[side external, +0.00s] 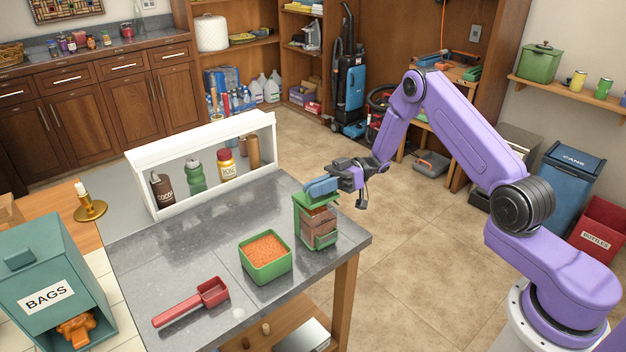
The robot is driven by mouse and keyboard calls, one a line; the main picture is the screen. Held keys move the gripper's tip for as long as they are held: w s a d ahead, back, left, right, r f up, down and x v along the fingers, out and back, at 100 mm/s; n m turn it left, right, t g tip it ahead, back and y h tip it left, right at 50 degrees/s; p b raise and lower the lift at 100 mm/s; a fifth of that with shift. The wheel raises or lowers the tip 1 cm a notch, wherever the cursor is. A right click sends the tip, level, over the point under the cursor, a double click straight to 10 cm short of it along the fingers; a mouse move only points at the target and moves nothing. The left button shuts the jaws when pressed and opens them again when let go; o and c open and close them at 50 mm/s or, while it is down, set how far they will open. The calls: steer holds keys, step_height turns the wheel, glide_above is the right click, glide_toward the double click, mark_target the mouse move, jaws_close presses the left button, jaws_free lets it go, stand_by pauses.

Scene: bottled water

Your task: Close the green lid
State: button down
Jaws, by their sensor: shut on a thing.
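A green container (301,226) with brown and reddish blocks showing through its open side stands at the right end of the grey counter. A green lid-like edge (307,202) shows at its top, and a rounded blue piece (320,187) sits just above that edge. My gripper (335,184) reaches in from the right at the height of the blue piece and is shut on it. The fingertips are small and partly hidden, and I cannot tell how far the green lid is tilted.
A green tub of orange grains (251,268) and a red scoop (190,303) are on the counter (195,250). A white shelf (138,168) with bottles stands at its back. A teal BAGS box (30,265) is at left. The counter's right edge is close to the green container.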

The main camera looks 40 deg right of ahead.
steer(key=shift+s+f+n, duration=0.55)
steer(key=shift+f+n, duration=0.3)
steer(key=shift+n, duration=0.35)
steer(key=c, duration=1.1)
jaws_free()
steer(key=shift+c, duration=0.2)
steer(key=shift+d, duration=0.1)
steer(key=s+d, duration=0.1)
steer(key=d, duration=1.6)
steer(key=shift+s, duration=0.4)
steer(key=shift+d, duration=0.1)
